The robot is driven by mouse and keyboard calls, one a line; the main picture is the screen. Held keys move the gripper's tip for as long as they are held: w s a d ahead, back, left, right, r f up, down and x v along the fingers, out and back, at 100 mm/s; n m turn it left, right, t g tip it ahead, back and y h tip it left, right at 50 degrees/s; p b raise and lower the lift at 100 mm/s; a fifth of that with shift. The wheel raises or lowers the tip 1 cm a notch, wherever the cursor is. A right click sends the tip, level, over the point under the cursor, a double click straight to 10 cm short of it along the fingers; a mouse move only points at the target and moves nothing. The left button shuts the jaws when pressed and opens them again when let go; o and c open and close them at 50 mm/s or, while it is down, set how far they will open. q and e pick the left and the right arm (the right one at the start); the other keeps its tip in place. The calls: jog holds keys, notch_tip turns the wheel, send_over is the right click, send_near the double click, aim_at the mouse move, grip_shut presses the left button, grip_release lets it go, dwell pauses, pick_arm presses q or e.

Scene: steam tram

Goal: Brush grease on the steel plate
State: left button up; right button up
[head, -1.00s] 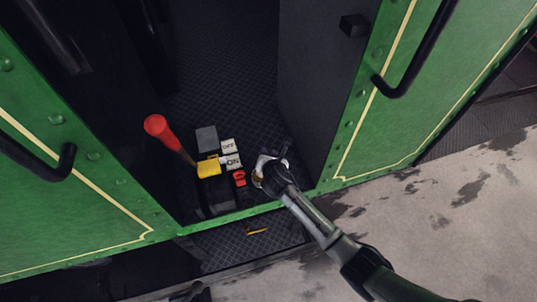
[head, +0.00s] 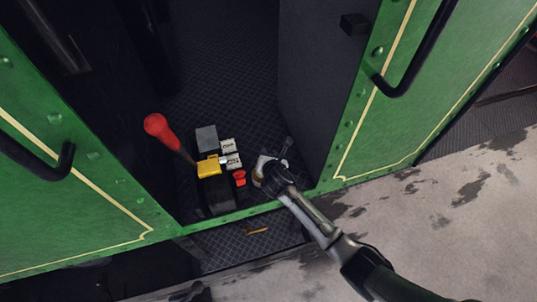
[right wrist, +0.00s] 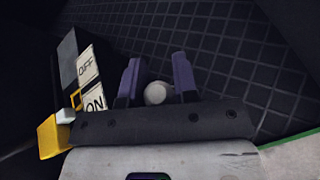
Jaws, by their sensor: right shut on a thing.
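My right gripper (head: 266,165) is low over the dark tread floor inside the green doorway. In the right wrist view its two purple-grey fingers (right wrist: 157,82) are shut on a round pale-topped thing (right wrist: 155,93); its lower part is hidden. In the head view a small tan edge (head: 257,181) shows beside the gripper, and a thin dark grey piece (head: 287,146) sticks up just beyond it. I cannot tell whether either is the brush or grease. I cannot make out the steel plate for sure. My left gripper is not clearly in view.
A red-knobbed lever (head: 160,127) with a yellow part (head: 209,167) stands left of the gripper, by OFF and ON labels (right wrist: 88,66). A small red object (head: 239,178) lies between. Green panels (head: 440,90) flank the opening; a dark wall (head: 325,90) is close on the right.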

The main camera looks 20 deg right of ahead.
jog(key=shift+f, duration=0.35)
dwell(0.3)
jog(key=shift+f, duration=0.25)
dwell(1.9)
jog(key=shift+r+p, duration=0.15)
jog(key=shift+p, duration=0.2)
notch_tip(320, 180, up, 7)
jog(key=p, duration=0.8)
dwell(0.7)
